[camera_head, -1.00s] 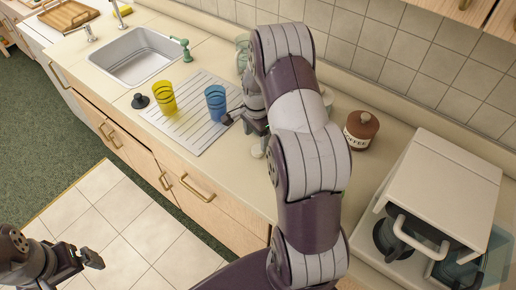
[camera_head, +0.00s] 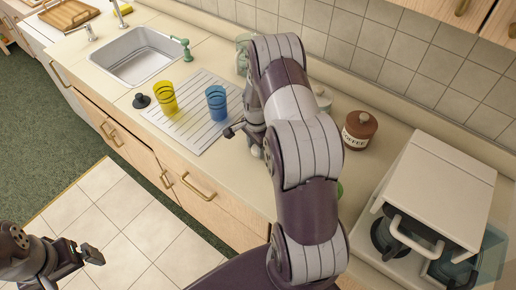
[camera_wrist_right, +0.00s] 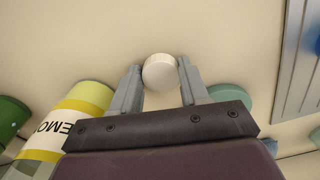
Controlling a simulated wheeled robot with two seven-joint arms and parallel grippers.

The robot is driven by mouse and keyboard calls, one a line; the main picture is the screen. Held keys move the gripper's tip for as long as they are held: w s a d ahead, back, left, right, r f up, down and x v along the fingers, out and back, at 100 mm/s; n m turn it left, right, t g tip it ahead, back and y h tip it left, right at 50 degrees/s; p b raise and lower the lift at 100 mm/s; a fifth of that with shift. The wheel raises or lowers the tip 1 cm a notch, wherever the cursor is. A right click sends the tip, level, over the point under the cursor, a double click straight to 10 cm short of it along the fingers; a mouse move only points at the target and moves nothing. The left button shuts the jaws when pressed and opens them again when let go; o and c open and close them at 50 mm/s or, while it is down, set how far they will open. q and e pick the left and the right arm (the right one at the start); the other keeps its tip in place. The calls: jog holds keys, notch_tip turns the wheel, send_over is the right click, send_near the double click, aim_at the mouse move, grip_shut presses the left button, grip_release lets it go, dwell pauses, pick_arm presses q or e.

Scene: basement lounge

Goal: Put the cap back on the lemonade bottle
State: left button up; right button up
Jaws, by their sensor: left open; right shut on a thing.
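A round white cap (camera_wrist_right: 160,72) sits between the fingertips of my right gripper (camera_wrist_right: 160,78) in the right wrist view, and the gripper is shut on it. The lemonade bottle (camera_wrist_right: 75,125), yellow with a white label reading "EMO", shows to the left of the gripper in that view, partly cut off by the frame and the gripper body. In the head view my right arm hides the bottle, and the right gripper (camera_head: 248,136) is low over the counter, right of the blue cup. My left gripper (camera_head: 84,254) is open and empty over the floor at lower left.
A yellow cup (camera_head: 167,98) and a blue cup (camera_head: 216,103) stand on the drainboard (camera_head: 190,122). A coffee jar (camera_head: 360,130) and a white appliance (camera_head: 435,190) stand to the right of my arm. The sink (camera_head: 140,57) is at upper left.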

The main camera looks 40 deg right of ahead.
notch_tip(320, 180, up, 10)
jog(key=shift+b, duration=1)
notch_tip(320, 180, up, 13)
jog(key=n+p, duration=0.2)
jog(key=p, duration=0.5)
send_over(255, 147)
jog(key=w+a+f+n+b, duration=0.1)
jog(key=f+n, duration=0.2)
jog(key=w+a+f+n+b, duration=0.1)
jog(key=a+f+n, duration=0.1)
jog(key=f+n, duration=0.1)
jog(key=w+a+f+n+b, duration=0.1)
jog(key=a+f+n, duration=0.1)
jog(key=f+n, duration=0.1)
jog(key=shift+a+f, duration=0.25)
jog(key=a+f+n+b, duration=0.1)
jog(key=a+f+n, duration=0.1)
jog(key=a+f, duration=0.1)
jog(key=s+a+f+n+b, duration=0.1)
jog(key=a+f+n, duration=0.1)
jog(key=a+f, duration=0.2)
jog(key=s+a+f+n+b, duration=0.1)
jog(key=a+f+n+b, duration=0.1)
jog(key=a+f, duration=0.2)
jog(key=shift+a+f+n, duration=0.1)
jog(key=shift+f+n, duration=0.3)
jog(key=shift+f, duration=0.1)
jog(key=shift+s+a+f, duration=0.1)
jog(key=shift+s, duration=0.05)
